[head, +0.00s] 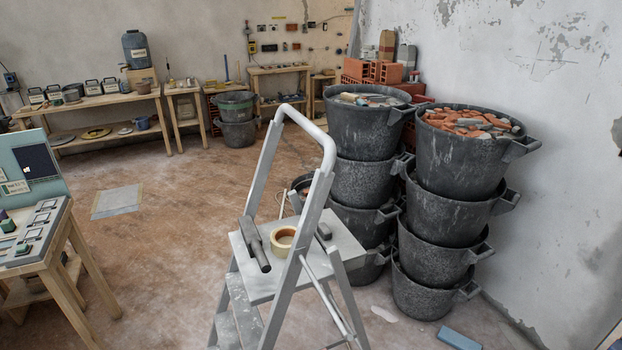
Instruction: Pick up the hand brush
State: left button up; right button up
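A grey elongated tool (254,243) lies on the top platform of the stepladder (262,287), at its left side. It looks like the hand brush, with a wider block at the far end and a narrower part towards me, but I cannot make out bristles. A roll of tape (283,239) lies just right of it on the same platform. A small dark block (323,231) lies further right, partly behind the ladder's rail. Neither of my grippers is in view.
Stacks of black buckets stand close behind and right of the ladder; the right stack (456,155) is topped with brick rubble. The ladder's raised handrail (322,140) rises beside the platform. A workbench (38,245) stands at the left. The floor between is mostly open. A blue block (459,339) lies at lower right.

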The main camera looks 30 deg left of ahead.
aim_at(253, 240)
jog(key=j+u, duration=0.15)
jog(key=u, duration=1.2)
